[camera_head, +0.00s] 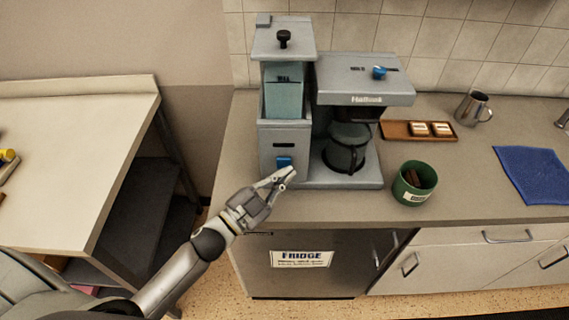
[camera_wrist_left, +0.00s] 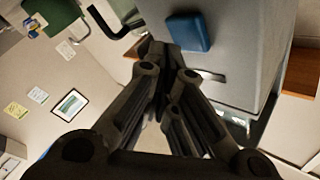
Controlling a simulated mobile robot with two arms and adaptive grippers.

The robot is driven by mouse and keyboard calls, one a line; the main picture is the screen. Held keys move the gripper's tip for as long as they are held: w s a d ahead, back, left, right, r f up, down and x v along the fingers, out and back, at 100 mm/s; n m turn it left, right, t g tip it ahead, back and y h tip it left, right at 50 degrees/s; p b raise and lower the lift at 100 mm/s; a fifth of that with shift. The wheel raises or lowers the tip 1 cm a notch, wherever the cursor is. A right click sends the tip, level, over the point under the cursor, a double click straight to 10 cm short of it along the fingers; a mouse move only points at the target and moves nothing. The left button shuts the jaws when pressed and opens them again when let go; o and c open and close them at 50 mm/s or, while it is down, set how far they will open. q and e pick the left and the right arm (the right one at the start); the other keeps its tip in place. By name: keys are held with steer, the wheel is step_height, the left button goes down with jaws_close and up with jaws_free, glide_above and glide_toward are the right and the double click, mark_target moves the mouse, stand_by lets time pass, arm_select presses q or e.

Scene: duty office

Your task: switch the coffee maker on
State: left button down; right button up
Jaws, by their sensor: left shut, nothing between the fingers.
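The grey coffee maker (camera_head: 365,82) stands on the counter, with a glass carafe (camera_head: 345,148) under its brew head. A blue switch (camera_head: 284,162) is low on the front of its left column. A blue knob (camera_head: 379,72) sits on top of the brew head. My left gripper (camera_head: 285,174) is shut and empty, its tips just in front of and slightly below the blue switch. In the left wrist view the blue switch (camera_wrist_left: 188,32) is just beyond the fingertips (camera_wrist_left: 160,50); I cannot tell whether they touch. My right gripper is not in view.
A green pot (camera_head: 414,183) stands right of the machine. Behind it are a wooden tray (camera_head: 395,131) and a metal jug (camera_head: 473,107). A blue cloth (camera_head: 533,174) lies further right. A fridge (camera_head: 320,277) is below the counter, and a separate table (camera_head: 75,150) is at left.

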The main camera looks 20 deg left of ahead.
arm_select(q)
steer(key=shift+w, duration=0.25)
steer(key=shift+w+a, duration=0.2)
steer(key=shift+w, duration=0.25)
stand_by(0.6)
steer(key=shift+s, duration=0.15)
steer(key=shift+s+d, duration=0.25)
steer(key=shift+s, duration=0.5)
steer(key=s+d+p, duration=0.1)
steer(key=s+d, duration=0.1)
steer(key=s, duration=0.3)
steer(key=shift+s+p, duration=0.3)
steer(key=shift+s, duration=0.05)
steer(key=shift+a, duration=0.1)
stand_by(1.2)
